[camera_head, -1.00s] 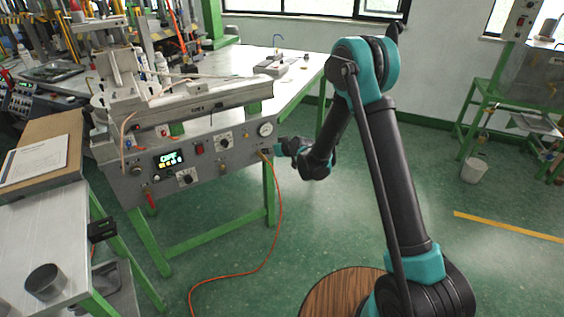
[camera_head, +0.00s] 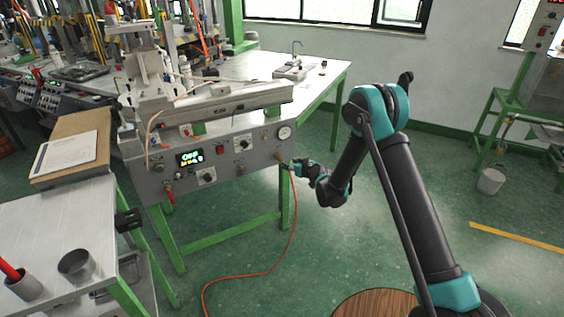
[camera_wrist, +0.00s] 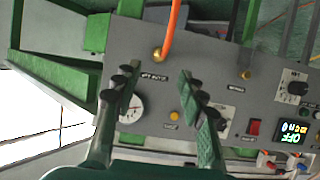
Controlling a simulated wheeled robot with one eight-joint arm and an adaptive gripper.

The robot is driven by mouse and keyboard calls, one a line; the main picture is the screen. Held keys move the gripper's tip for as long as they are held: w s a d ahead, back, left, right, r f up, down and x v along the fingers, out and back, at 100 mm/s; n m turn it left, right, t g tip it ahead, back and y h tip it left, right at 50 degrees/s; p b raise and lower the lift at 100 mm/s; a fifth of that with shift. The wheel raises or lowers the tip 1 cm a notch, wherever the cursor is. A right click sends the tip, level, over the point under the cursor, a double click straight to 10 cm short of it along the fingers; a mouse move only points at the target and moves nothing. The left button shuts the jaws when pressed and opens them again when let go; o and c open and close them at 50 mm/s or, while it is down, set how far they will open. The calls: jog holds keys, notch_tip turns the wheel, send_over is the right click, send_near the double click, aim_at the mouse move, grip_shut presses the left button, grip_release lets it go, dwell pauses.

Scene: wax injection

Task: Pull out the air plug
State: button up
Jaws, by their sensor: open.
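The air plug (camera_wrist: 158,54) is a small brass fitting on the grey machine panel, with the orange hose (camera_wrist: 169,27) running from it. In the wrist view it lies beyond my gripper (camera_wrist: 156,80), whose two dark fingers are spread apart with nothing between them. The plug sits a little above the gap between the fingertips in the picture and looks untouched. In the head view my gripper (camera_head: 299,166) is at the right end of the machine panel (camera_head: 222,163), by the top of the orange hose (camera_head: 294,222). The plug itself is hard to make out there.
A pressure gauge (camera_wrist: 132,108) is on the panel near one finger. A red switch (camera_wrist: 253,128) and a lit display reading OFF (camera_wrist: 291,131) are farther along. A side table (camera_head: 60,232) with cups stands at left. The floor right of the machine is open.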

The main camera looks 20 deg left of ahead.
aim_at(282, 160)
jog(key=shift+x, duration=4.45)
grip_shut()
jog(key=shift+d, duration=0.1)
jog(key=shift+s+d, duration=1.9)
jog(key=shift+d, duration=0.3)
